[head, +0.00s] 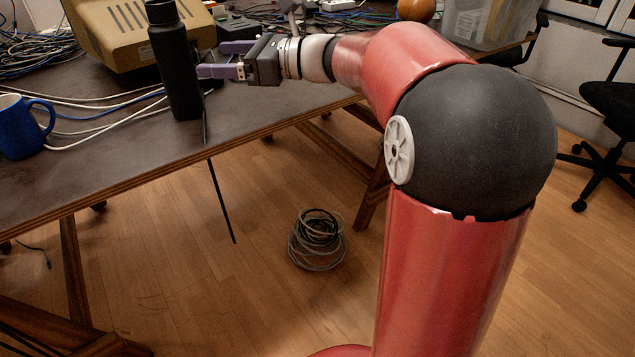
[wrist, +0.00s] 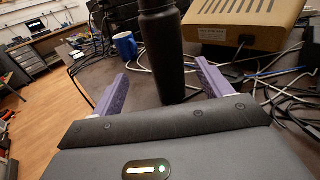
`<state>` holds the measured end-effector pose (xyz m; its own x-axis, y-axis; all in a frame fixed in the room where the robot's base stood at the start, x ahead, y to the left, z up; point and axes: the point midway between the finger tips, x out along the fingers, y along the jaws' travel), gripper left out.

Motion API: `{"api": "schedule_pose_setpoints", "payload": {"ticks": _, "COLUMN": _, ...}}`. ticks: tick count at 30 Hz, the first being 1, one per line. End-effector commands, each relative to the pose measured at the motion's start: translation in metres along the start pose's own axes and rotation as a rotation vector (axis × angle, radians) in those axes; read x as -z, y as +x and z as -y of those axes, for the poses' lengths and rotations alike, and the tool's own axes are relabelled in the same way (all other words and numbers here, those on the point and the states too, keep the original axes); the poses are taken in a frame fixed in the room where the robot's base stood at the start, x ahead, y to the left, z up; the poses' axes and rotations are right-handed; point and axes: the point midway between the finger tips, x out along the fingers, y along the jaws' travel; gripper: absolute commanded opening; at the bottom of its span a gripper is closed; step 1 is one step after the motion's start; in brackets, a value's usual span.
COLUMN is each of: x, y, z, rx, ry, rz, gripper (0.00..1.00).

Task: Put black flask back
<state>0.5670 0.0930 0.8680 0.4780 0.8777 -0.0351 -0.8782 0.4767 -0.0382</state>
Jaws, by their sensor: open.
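The black flask (head: 176,65) stands upright on the dark table (head: 112,135) near its front edge, in the head view. It also shows in the wrist view (wrist: 163,55), ahead of and between the two purple fingers. My gripper (head: 209,59) comes from the right in the head view, its fingers spread and pointing at the flask. The fingers are open in the wrist view (wrist: 158,82), with the flask between or just beyond their tips. I cannot tell whether either finger touches it.
A blue mug (head: 22,127) stands to the left on the table. A beige box-like device (head: 125,35) sits behind the flask. White and blue cables (head: 95,128) lie around the flask's base, and a black cable (head: 221,200) hangs over the edge. A cable coil (head: 317,240) lies on the floor.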

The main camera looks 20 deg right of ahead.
Motion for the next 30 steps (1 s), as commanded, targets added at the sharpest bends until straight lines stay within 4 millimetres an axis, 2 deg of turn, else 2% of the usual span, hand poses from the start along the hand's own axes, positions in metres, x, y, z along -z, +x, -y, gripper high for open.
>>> {"api": "schedule_pose_setpoints", "payload": {"ticks": 2, "x": 0.008, "y": 0.000, "z": -0.025, "rx": -0.028, "ry": -0.102, "rz": -0.083, "gripper": 0.78}}
{"api": "schedule_pose_setpoints", "payload": {"ticks": 4, "x": 0.025, "y": -0.005, "z": -0.057, "rx": -0.072, "ry": -0.259, "rz": -0.207, "gripper": 0.78}}
{"api": "schedule_pose_setpoints", "payload": {"ticks": 7, "x": 0.062, "y": -0.025, "z": -0.111, "rx": -0.184, "ry": -0.570, "rz": -0.427, "gripper": 0.78}}
{"api": "schedule_pose_setpoints", "payload": {"ticks": 9, "x": 0.090, "y": -0.050, "z": -0.144, "rx": -0.293, "ry": -0.812, "rz": -0.582, "gripper": 0.78}}
{"api": "schedule_pose_setpoints", "payload": {"ticks": 13, "x": 0.137, "y": -0.107, "z": -0.188, "rx": -0.547, "ry": -1.257, "rz": -0.827, "gripper": 0.78}}
{"api": "schedule_pose_setpoints", "payload": {"ticks": 15, "x": 0.156, "y": -0.138, "z": -0.202, "rx": -0.697, "ry": -1.472, "rz": -0.930, "gripper": 0.78}}
{"api": "schedule_pose_setpoints", "payload": {"ticks": 18, "x": 0.175, "y": -0.174, "z": -0.213, "rx": -0.896, "ry": -1.716, "rz": -1.036, "gripper": 0.78}}
{"api": "schedule_pose_setpoints", "payload": {"ticks": 21, "x": 0.186, "y": -0.198, "z": -0.218, "rx": -1.053, "ry": -1.877, "rz": -1.098, "gripper": 0.78}}
{"api": "schedule_pose_setpoints", "payload": {"ticks": 24, "x": 0.191, "y": -0.210, "z": -0.219, "rx": -1.142, "ry": -1.960, "rz": -1.129, "gripper": 0.78}}
{"api": "schedule_pose_setpoints", "payload": {"ticks": 30, "x": 0.193, "y": -0.214, "z": -0.219, "rx": -1.175, "ry": -1.983, "rz": -1.138, "gripper": 0.78}}
